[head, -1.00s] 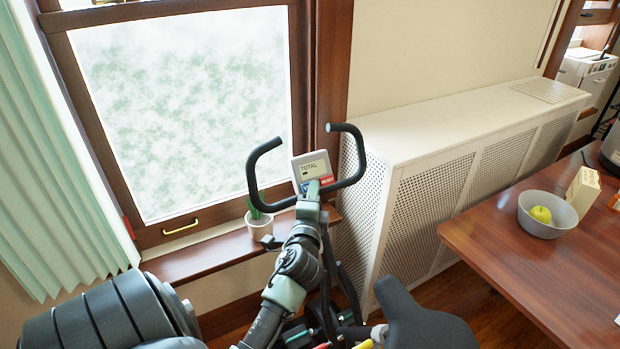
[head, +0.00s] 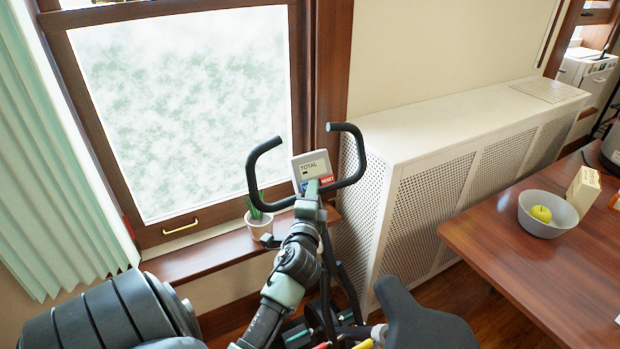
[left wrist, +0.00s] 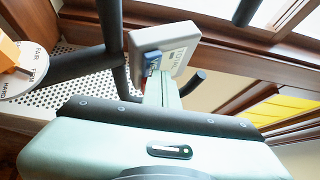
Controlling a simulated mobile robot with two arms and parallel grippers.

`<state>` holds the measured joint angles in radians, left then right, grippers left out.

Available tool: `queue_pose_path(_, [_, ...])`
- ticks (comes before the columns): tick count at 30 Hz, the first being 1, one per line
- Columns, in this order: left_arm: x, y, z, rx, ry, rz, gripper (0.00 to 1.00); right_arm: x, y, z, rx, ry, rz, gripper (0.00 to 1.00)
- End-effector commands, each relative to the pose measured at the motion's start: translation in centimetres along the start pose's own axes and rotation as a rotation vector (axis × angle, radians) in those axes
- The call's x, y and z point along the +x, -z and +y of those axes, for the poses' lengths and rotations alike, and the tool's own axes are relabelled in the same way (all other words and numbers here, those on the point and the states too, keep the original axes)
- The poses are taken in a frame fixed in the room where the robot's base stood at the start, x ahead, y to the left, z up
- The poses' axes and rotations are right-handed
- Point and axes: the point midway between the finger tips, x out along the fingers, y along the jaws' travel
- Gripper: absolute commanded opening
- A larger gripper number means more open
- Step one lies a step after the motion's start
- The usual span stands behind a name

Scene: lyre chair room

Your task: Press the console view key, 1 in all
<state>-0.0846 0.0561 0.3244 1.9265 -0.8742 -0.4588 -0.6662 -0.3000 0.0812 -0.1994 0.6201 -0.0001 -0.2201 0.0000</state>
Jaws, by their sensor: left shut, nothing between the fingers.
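The exercise bike's console (head: 311,165) is a pale grey box with a screen reading TOTAL, between the black handlebars. Below the screen are a blue key (head: 304,187) at left and a red RESET key (head: 327,181) at right. I cannot read the blue key's label. My left gripper (head: 314,187) is shut and empty, its tips at the console's lower edge, partly covering the key row. In the left wrist view the console (left wrist: 168,45) is seen from below, and the shut fingers (left wrist: 161,88) reach up to the blue key (left wrist: 152,62). I cannot tell whether they touch.
Handlebars (head: 258,172) curve close around my left gripper. A potted plant (head: 258,225) stands on the windowsill. A white radiator cover (head: 440,150) stands right of the bike. A wooden table (head: 530,265) with a bowl (head: 548,222) is at the right. The bike's saddle (head: 425,325) is in front.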

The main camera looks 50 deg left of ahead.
Motion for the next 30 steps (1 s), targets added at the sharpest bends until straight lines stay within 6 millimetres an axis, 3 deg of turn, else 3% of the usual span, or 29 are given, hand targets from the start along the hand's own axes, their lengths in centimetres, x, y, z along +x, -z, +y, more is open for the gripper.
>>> queue_pose_path(15, [0.1,-0.1,0.1,0.0,0.0,-0.001,0.0,0.0,0.0,0.0,0.0,0.0,0.0,0.0])
queue_pose_path(30, [-1.1,0.7,-0.7,0.0,-0.001,-0.001,0.0,-0.7,0.1,-0.1,0.0,0.001,0.0,0.0])
